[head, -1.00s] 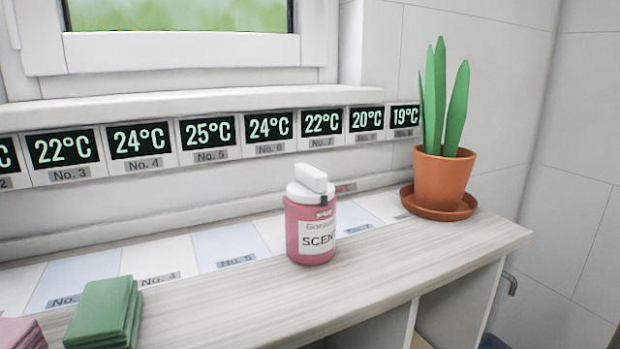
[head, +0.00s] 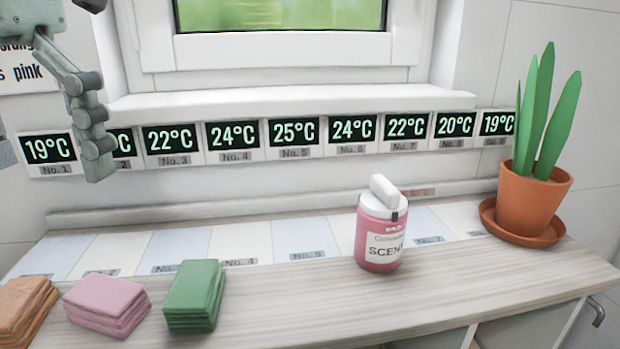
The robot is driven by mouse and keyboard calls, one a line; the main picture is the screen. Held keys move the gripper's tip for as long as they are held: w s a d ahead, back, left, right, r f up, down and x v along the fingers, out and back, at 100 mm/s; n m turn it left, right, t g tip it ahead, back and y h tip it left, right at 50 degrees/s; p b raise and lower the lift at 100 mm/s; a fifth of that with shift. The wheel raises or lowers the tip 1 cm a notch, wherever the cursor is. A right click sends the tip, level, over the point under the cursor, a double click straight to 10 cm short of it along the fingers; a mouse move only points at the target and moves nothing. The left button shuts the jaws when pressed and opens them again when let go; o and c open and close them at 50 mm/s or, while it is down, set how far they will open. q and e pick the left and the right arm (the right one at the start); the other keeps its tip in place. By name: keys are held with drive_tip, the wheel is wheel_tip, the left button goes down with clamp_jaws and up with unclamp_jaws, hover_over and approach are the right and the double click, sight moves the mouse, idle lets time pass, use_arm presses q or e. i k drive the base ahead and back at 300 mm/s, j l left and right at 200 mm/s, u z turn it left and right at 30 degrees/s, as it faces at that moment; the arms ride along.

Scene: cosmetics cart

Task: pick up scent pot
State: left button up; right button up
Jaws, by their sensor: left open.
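The scent pot (head: 381,235) is a pink jar with a white lid and a pale label that reads "SCEN". It stands upright on the wooden shelf top, right of the middle in the head view. My left gripper (head: 58,150) hangs at the upper left, well left of the pot and above the shelf, in front of the wall displays. It is open and empty. One jointed grey finger shows clearly; the other is mostly cut off by the left edge. My right gripper is not in view.
Orange (head: 22,308), pink (head: 106,304) and green (head: 193,297) folded cloth stacks lie at the front left. A potted plant (head: 534,204) on a saucer stands right of the pot. Temperature displays (head: 294,138) line the wall. The shelf (head: 300,300) is clear between green stack and pot.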

sight(378, 243)
drive_tip(key=l+u, duration=0.2)
drive_tip(key=l, duration=0.3)
drive_tip(key=k+l+u, duration=0.2)
drive_tip(key=l, duration=0.25)
drive_tip(key=k, duration=0.45)
drive_tip(key=k+l, duration=0.1)
drive_tip(key=i+j, duration=0.1)
drive_tip(key=i, duration=0.5)
